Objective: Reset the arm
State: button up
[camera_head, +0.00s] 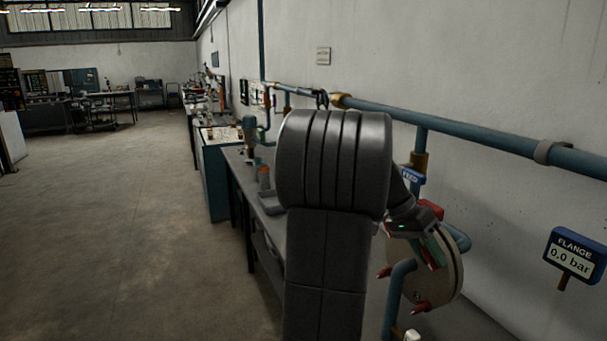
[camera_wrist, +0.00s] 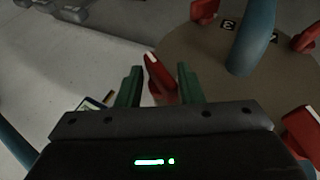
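My gripper (camera_wrist: 159,76) shows in the wrist view with its two green fingers apart. A red clamp (camera_wrist: 160,77) with a pale tip shows between the fingers, with gaps on both sides, at the edge of a round tan flange (camera_wrist: 200,55). I cannot tell whether a finger touches it. In the head view my gripper (camera_head: 434,251) is in front of the flange (camera_head: 450,277), partly hidden by my arm. My arm rises through the middle of the view and bends down to the right.
Several red clamps (camera_wrist: 204,10) ring the flange, and a blue pipe (camera_wrist: 252,38) meets its face. A sign (camera_head: 574,257) reads "FLANGE 0.0 bar". A long blue pipe (camera_head: 480,134) runs along the right wall. A workbench (camera_head: 238,170) stands behind my arm. The floor (camera_head: 120,220) at left is clear.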

jog(key=shift+t+y+b, duration=0.4)
jog(key=shift+t, duration=0.4)
